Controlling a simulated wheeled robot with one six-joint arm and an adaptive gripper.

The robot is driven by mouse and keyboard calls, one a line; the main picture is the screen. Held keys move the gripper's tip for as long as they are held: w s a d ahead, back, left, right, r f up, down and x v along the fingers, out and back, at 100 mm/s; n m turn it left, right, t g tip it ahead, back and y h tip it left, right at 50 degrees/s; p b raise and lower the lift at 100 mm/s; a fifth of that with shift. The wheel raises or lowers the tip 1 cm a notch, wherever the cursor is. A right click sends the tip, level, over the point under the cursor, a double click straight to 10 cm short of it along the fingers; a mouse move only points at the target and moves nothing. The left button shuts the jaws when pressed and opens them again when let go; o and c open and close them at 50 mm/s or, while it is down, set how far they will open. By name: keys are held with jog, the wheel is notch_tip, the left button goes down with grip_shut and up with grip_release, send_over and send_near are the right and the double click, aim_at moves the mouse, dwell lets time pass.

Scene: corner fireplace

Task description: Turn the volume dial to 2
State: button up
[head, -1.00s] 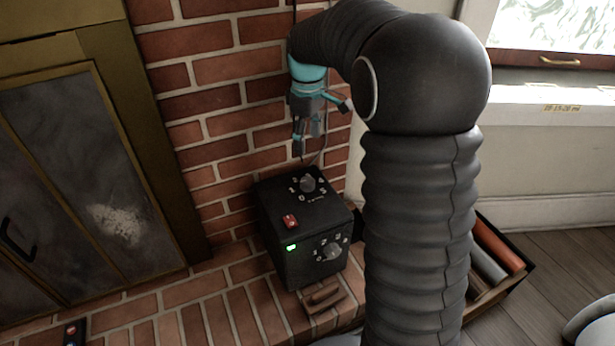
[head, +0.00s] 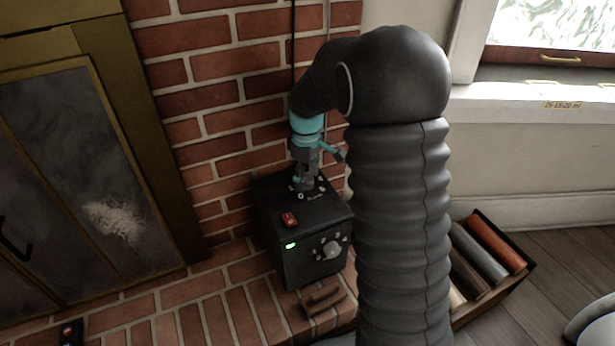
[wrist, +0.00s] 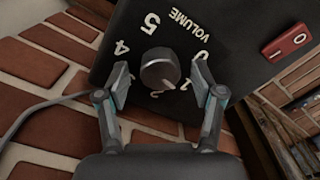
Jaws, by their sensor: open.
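The volume dial (wrist: 160,69) is a dark round knob on top of a black box (head: 268,215), with white numbers and the word VOLUME around it. My gripper (wrist: 161,82) is open, with one finger on each side of the dial and a visible gap to both. In the head view my gripper (head: 304,185) points down over the box top and hides the dial. I cannot tell which number the dial points to.
A red switch (head: 289,219) sits on the box top and also shows in the wrist view (wrist: 287,44). The box front has a green light (head: 291,246) and a second dial (head: 331,250). A brick wall stands close behind.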

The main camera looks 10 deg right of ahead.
jog(key=shift+d, duration=0.1)
jog(key=c, duration=1.1)
jog(key=shift+c, duration=0.2)
jog(key=shift+m, duration=0.4)
jog(key=m+p, duration=0.1)
jog(key=m, duration=0.3)
jog(key=shift+m, duration=0.3)
jog(key=shift+m+p, duration=0.45)
jog(key=shift+m, duration=2.15)
